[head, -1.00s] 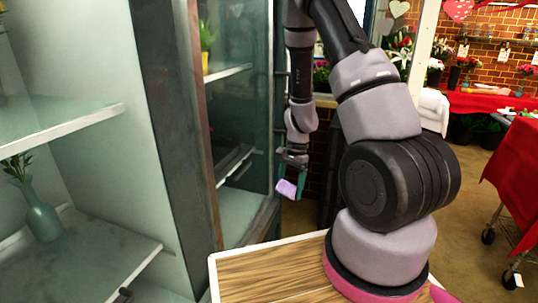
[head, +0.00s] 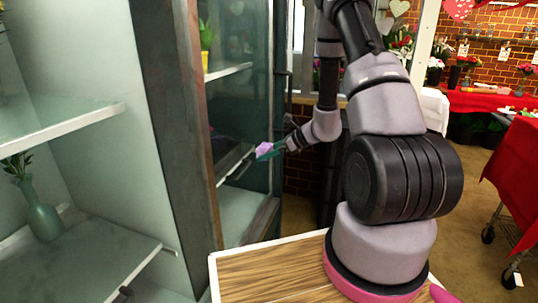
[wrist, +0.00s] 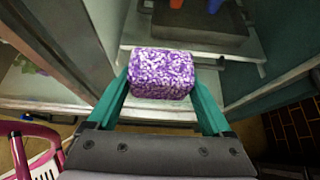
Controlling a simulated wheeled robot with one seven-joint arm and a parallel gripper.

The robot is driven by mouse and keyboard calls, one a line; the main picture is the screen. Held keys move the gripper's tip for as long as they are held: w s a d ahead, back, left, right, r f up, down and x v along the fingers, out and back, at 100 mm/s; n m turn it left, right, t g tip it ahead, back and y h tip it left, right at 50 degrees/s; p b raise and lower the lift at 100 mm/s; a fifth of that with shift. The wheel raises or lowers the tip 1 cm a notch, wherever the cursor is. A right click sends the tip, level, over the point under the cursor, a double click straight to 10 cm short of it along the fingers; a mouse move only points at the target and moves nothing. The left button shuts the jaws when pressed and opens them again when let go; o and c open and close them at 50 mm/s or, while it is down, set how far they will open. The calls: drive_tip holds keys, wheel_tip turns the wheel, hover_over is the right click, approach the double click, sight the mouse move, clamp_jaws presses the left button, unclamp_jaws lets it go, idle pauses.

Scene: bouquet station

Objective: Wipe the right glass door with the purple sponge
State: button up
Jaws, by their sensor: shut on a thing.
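The purple sponge (wrist: 161,74) is mottled purple and white and sits between the teal fingers of my gripper (wrist: 160,88) in the wrist view. In the head view the sponge (head: 264,149) shows small at the tip of my gripper (head: 268,151), which points left. My gripper is shut on it. The right glass door (head: 240,120) stands behind the sponge in the head view, with shelves visible through the glass. I cannot tell whether the sponge touches the glass.
An open cabinet section with glass shelves (head: 85,258) and a green vase (head: 42,218) is at the left. A wooden-topped surface (head: 270,270) lies below my arm. A cart with red cloth (head: 512,175) stands at the right. Floor between is clear.

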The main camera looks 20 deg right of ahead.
sight(240, 152)
drive_tip(key=shift+w+a, duration=0.8)
drive_tip(key=shift+a, duration=0.35)
drive_tip(key=shift+w+a, duration=0.8)
drive_tip(key=shift+a, duration=0.35)
drive_tip(key=shift+w+a, duration=0.55)
drive_tip(key=shift+a, duration=0.2)
drive_tip(key=shift+w+d, duration=1.2)
drive_tip(key=shift+w, duration=0.3)
drive_tip(key=shift+w+a, duration=0.1)
drive_tip(key=shift+w, duration=0.05)
drive_tip(key=shift+s+a, duration=1.4)
drive_tip(key=shift+s, duration=0.15)
